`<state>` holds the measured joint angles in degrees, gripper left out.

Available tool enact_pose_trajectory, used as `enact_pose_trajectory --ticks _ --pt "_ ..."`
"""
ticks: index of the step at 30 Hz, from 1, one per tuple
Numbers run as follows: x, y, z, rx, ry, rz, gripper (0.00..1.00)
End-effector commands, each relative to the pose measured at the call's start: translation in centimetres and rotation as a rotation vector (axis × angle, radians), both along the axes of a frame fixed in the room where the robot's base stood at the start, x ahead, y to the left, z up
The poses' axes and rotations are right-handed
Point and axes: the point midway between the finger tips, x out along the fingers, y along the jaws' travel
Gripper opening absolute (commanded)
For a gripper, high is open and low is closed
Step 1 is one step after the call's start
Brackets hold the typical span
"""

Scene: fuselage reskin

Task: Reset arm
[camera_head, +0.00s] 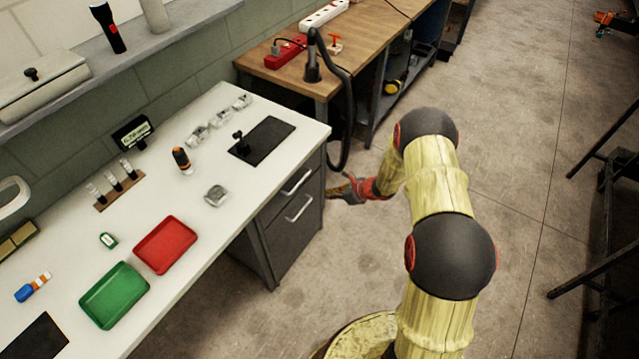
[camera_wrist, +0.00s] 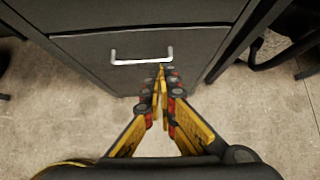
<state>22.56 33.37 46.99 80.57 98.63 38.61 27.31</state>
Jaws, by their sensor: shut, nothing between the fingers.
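My gripper (camera_wrist: 161,70) is shut and empty in the wrist view, its fingertips together in front of the dark drawer cabinet (camera_wrist: 90,62). A silver drawer handle (camera_wrist: 141,58) shows just behind and to the left of the fingertips; I cannot tell whether they touch. In the head view my arm reaches out to the right of the white workbench, and my gripper (camera_head: 338,190) is beside the cabinet (camera_head: 283,245) at its corner, below bench-top height. The gripper's tips are small and hard to make out there.
The white bench (camera_head: 218,232) carries a red tray (camera_head: 165,245), a green tray (camera_head: 114,295) and small parts. A wooden bench (camera_head: 355,52) with a hanging black hose (camera_head: 345,125) stands behind. Dark metal frames (camera_head: 610,200) stand at the right. Floor between is clear.

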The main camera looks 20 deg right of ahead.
Motion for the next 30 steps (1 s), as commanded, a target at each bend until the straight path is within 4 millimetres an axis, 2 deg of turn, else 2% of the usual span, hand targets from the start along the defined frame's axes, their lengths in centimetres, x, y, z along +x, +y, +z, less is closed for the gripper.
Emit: enact_pose_trajectory --ticks 8,11,14,15,17,20,23,30 --pt "-0.1 -0.1 0.1 -0.005 -0.004 0.006 0.00" --pt "-0.6 0.4 0.1 -0.031 -0.027 0.075 0.00" --pt "-3.6 2.2 -0.8 -0.051 -0.018 0.209 0.00" --pt "-5.2 3.1 -1.0 -0.061 -0.013 0.277 0.00" --pt "-7.3 4.1 -0.5 -0.079 -0.017 0.387 0.00" --pt "-10.0 5.3 2.1 -0.124 -0.048 0.576 0.00" --pt "-12.6 6.5 6.0 -0.181 -0.093 0.781 0.00" --pt "-18.8 7.9 16.3 -0.367 -0.211 1.258 0.00"
